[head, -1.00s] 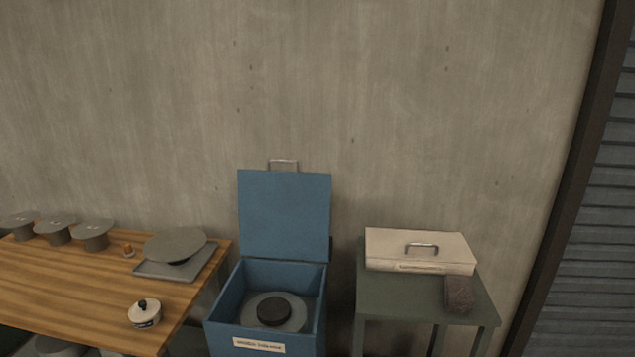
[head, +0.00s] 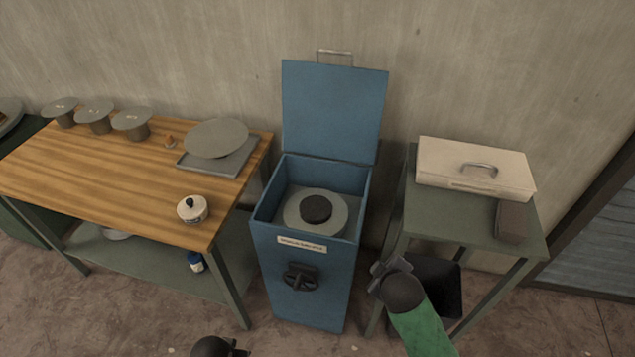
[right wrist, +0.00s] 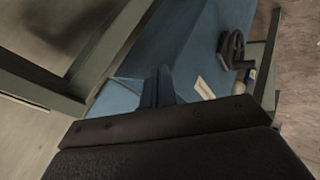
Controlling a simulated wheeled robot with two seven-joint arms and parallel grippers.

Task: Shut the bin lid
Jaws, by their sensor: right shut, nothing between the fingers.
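The blue bin (head: 300,275) stands between two tables, a label and a dark handle on its front. Its lid (head: 334,112) is open, standing upright along the back edge with a metal handle on top. A round grey disc with a dark knob (head: 316,208) shows inside the bin. My right gripper (head: 377,272) is shut and empty, beside the bin's right side and below its rim. In the right wrist view its fingers (right wrist: 158,86) show against the blue bin (right wrist: 190,50). Part of my left gripper (head: 238,349) shows at the bottom edge; its jaws are unclear.
A wooden table (head: 90,180) with several grey discs on stands, a tray and a small white pot is on the left. A green table (head: 455,217) on the right holds a cream case (head: 475,165) and a dark block. A dark container (head: 438,284) stands below it.

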